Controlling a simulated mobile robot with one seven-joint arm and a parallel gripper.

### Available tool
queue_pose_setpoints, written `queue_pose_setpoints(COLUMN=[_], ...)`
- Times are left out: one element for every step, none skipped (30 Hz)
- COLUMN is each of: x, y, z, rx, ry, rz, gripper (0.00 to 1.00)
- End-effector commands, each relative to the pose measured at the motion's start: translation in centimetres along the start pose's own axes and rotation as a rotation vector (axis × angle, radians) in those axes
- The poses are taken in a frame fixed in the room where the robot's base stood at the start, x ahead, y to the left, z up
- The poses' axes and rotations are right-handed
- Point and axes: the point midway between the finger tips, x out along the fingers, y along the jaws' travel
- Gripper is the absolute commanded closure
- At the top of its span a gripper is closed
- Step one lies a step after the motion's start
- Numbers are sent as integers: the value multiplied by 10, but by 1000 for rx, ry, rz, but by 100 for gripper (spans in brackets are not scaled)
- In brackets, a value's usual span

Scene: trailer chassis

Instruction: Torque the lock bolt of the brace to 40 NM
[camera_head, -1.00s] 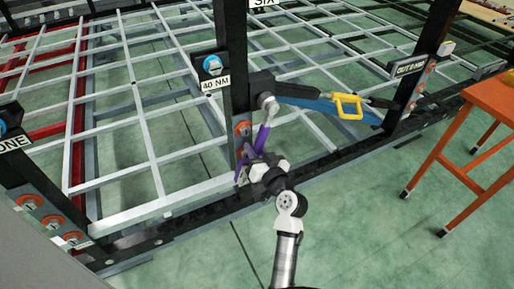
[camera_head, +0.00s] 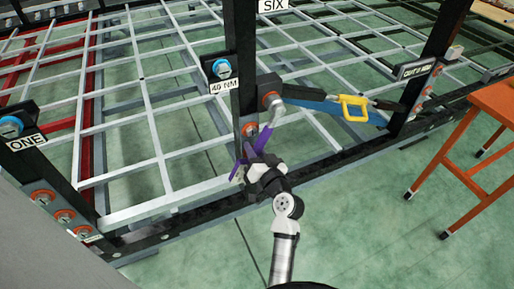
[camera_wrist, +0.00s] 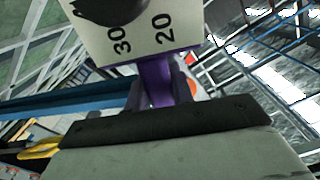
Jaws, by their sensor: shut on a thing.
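My gripper (camera_head: 257,162) is shut on the purple handle of a torque wrench (camera_head: 263,138). The wrench slants up to a grey head (camera_head: 275,104) at the left end of the brace, touching it or just in front; I cannot tell which. The brace (camera_head: 318,101) is a black and blue bar with a yellow handle (camera_head: 354,108). An orange ring shows by the wrench head; the lock bolt itself is not clearly visible. In the wrist view, the purple handle (camera_wrist: 154,82) runs between the fingers to a pale scale plate (camera_wrist: 143,38) marked 30 and 20, with a dark knob.
A black post (camera_head: 245,60) labelled SIX rises beside the wrench and carries a blue bolt (camera_head: 222,69) above a 40 NM label (camera_head: 226,86). Post ONE (camera_head: 25,141) stands at left. An orange table (camera_head: 490,125) is at right. The green floor between is clear.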

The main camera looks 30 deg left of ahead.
Motion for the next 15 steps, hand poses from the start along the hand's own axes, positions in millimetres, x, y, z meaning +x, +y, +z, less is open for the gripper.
queue_pose_setpoints(x=[0,0,0,0,0,0,0,0,0,0,0,0,0,0,0], y=[-2,-2,-2,-2,-2,-2,-1,-1,-2,-2,-2,-3,-4,-5,-7], z=[-2,-2,-2,-1,-1,-1,-1,-1,-2,-2,-2,-2,-3,-3,-3], rx=[4,5,5,5,5,5,5,5,5,6,8,12,16,22,31], ry=[3,3,3,3,3,3,3,3,3,3,3,3,3,2,2], rz=[-2,-2,-2,-2,-2,-2,-2,-2,-2,-2,-2,-2,-2,-3,-3], gripper=[100,100,100,100,100,100,100,100,100,100,100,100,100,100,100])
